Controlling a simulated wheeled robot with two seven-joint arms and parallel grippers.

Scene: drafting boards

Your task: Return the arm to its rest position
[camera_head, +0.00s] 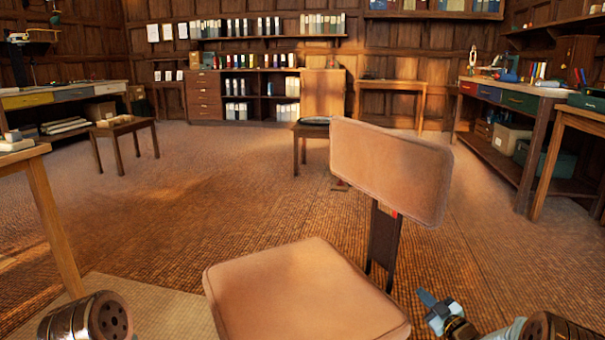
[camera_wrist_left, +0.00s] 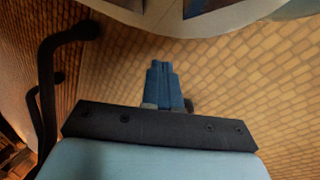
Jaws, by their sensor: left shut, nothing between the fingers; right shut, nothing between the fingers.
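My right gripper (camera_head: 432,304) is at the bottom right of the head view, small, with blue fingers, just right of the chair seat. It is shut and holds nothing. My left gripper (camera_wrist_left: 165,72) shows in the left wrist view as blue fingers pressed together, empty, above the woven floor. In the head view the left gripper is out of sight; only part of my left arm (camera_head: 88,318) shows at the bottom left.
A tan chair with a seat (camera_head: 300,290) and backrest (camera_head: 390,170) stands close in front. A table (camera_head: 50,215) is at the left edge, workbenches (camera_head: 520,150) at the right. A dark curved bar (camera_wrist_left: 47,90) is left of my left gripper. Open floor (camera_head: 200,190) lies beyond the chair.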

